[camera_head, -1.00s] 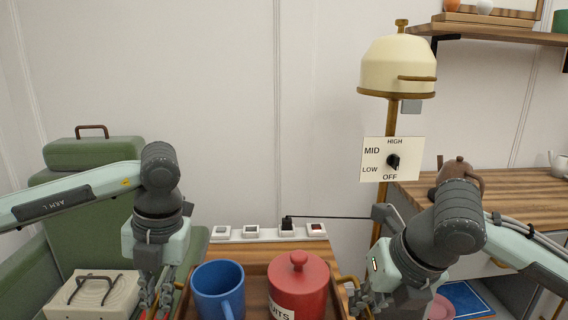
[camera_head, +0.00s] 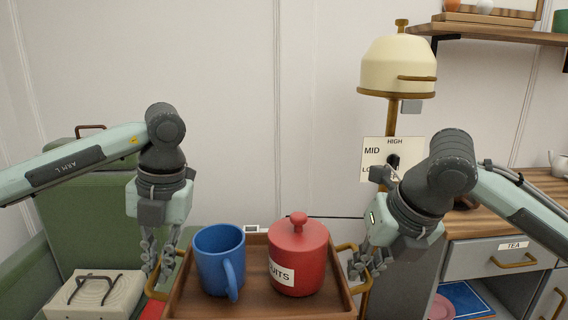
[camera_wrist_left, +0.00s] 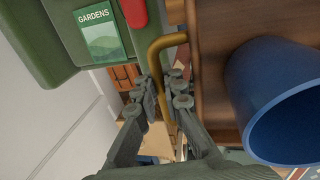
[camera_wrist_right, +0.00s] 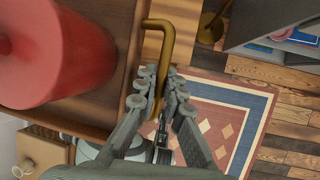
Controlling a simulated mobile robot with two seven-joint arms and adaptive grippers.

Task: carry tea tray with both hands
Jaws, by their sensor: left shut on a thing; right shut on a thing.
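The wooden tea tray (camera_head: 253,300) is held in front of me, with a brass handle at each end. A blue mug (camera_head: 220,262) stands upright on its left part and a red lidded jar (camera_head: 298,257) with a partly visible label stands to the right of it. My left gripper (camera_head: 158,275) is shut on the left handle, a brass bar also in the left wrist view (camera_wrist_left: 160,47). My right gripper (camera_head: 366,268) is shut on the right handle, also in the right wrist view (camera_wrist_right: 161,40). The tray's near edge is cut off in the head view.
A floor lamp (camera_head: 398,66) and a switch panel (camera_head: 375,152) stand behind. At right is a wooden-topped cabinet with a TEA drawer (camera_head: 490,258). A patterned rug (camera_wrist_right: 225,115) lies below.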

